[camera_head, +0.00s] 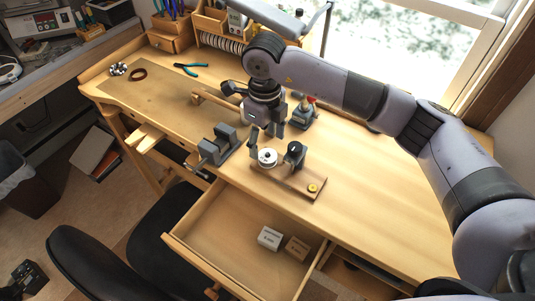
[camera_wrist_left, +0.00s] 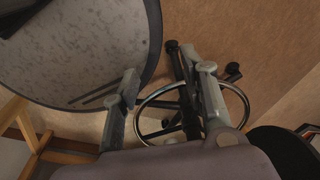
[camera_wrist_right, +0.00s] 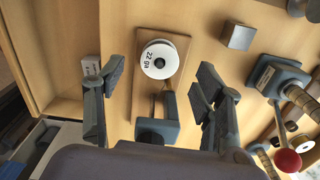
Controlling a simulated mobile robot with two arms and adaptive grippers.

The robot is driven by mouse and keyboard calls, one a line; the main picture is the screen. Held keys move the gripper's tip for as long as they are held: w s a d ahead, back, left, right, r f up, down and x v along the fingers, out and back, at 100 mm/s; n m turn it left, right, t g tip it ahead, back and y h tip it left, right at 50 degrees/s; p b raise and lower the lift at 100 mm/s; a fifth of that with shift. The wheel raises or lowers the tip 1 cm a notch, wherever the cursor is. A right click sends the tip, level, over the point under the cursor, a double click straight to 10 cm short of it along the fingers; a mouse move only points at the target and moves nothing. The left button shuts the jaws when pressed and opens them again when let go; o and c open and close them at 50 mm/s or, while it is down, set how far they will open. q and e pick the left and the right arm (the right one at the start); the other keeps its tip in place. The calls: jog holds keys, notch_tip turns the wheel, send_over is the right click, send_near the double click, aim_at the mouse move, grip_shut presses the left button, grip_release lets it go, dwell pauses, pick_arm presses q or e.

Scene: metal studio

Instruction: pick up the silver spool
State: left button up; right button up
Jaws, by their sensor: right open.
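The silver spool (camera_head: 267,156) stands on a small wooden board (camera_head: 290,181) on the workbench, behind the open drawer. In the right wrist view the spool (camera_wrist_right: 160,60) shows a white round face marked "22 ga" and a dark centre hole. My right gripper (camera_head: 268,136) is open and empty, pointing down just behind and above the spool. In the right wrist view its two fingers (camera_wrist_right: 157,85) are spread wide, with the spool ahead between their lines. My left gripper (camera_wrist_left: 165,85) is open and empty over the floor, near a stool's ring base; it does not show in the head view.
A grey post (camera_head: 294,155) stands on the board close to the spool's right. A grey vise (camera_head: 218,146) is to the left. A red-knobbed tool (camera_head: 302,112) stands behind. The open drawer (camera_head: 216,226) holds two small boxes. The bench's right part is clear.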

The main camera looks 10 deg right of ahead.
aim_at(268, 152)
jog(key=f+p, duration=0.1)
jog(key=f, duration=0.2)
jog(key=f+p, duration=0.1)
jog(key=shift+s+d+f+p, duration=0.2)
jog(key=shift+s+d+p, duration=0.05)
jog(key=shift+d+p, duration=0.05)
jog(key=shift+f, duration=0.35)
jog(key=shift+w, duration=0.1)
jog(key=shift+a, duration=0.1)
jog(key=shift+c, duration=0.3)
jog(key=c, duration=1.2)
